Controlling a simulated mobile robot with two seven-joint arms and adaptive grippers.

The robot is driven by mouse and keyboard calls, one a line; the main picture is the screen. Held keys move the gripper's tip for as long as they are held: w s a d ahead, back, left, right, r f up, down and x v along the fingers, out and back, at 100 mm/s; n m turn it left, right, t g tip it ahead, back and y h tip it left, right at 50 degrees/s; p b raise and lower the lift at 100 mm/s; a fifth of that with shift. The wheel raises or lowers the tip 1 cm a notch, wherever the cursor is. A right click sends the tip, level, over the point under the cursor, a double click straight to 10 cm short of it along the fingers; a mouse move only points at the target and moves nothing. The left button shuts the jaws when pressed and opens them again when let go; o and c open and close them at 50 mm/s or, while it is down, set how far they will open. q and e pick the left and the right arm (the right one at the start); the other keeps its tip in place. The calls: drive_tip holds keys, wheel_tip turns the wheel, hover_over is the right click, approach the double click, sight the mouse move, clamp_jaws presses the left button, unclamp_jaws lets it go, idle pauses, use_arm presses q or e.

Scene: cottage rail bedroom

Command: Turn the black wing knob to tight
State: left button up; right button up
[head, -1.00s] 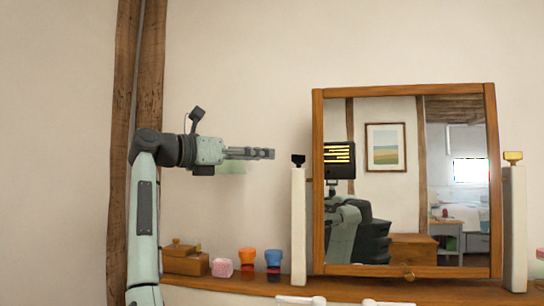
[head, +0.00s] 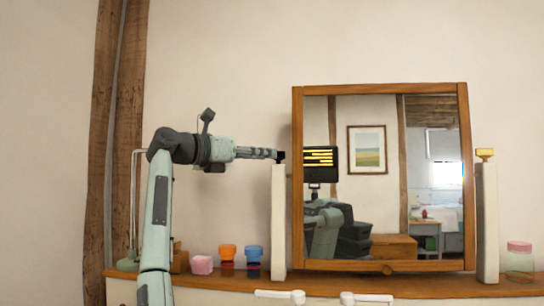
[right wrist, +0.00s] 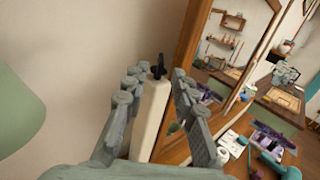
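The black wing knob (head: 281,156) sits on top of the white post at the left of the mirror. In the right wrist view the knob (right wrist: 158,69) stands between my fingertips and a little beyond them, with its wings tilted. My right gripper (head: 274,154) comes level from the left, its tips at the knob. In the right wrist view the gripper (right wrist: 157,82) is open, one finger each side of the post (right wrist: 148,118). I cannot tell whether a finger touches the knob. No tight mark is readable. My left gripper is not in view.
The wood-framed mirror (head: 298,200) stands right of the post, close to my fingers. A yellow knob (head: 485,153) tops the right post. On the shelf below are a pink block (head: 202,265), orange-topped (head: 227,252) and blue-topped (head: 253,253) containers and a pink-lidded jar (head: 519,258).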

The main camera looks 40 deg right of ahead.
sight(279, 157)
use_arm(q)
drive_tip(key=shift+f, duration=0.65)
use_arm(e)
drive_tip(key=shift+d, duration=2.2)
drive_tip(key=shift+c, duration=0.5)
drive_tip(key=c, duration=0.5)
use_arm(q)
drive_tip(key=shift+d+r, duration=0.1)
use_arm(e)
clamp_jaws()
drive_tip(key=shift+r+p, duration=0.1)
drive_tip(key=shift+p, duration=0.4)
drive_tip(key=m+g+p, duration=0.2)
drive_tip(key=g+p, duration=0.1)
drive_tip(key=shift+w+g+p, duration=0.2)
drive_tip(key=shift+g+p, duration=0.1)
drive_tip(key=shift+m+g+y, duration=0.4)
drive_tip(key=shift+m+g, duration=0.3)
drive_tip(key=shift+g, duration=0.1)
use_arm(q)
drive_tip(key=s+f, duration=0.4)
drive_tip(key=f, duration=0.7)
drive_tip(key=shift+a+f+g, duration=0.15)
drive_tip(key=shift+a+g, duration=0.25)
use_arm(e)
drive_tip(key=shift+w+m+g+y, duration=0.1)
drive_tip(key=shift+m+g+y, duration=0.25)
drive_tip(key=shift+g, duration=0.25)
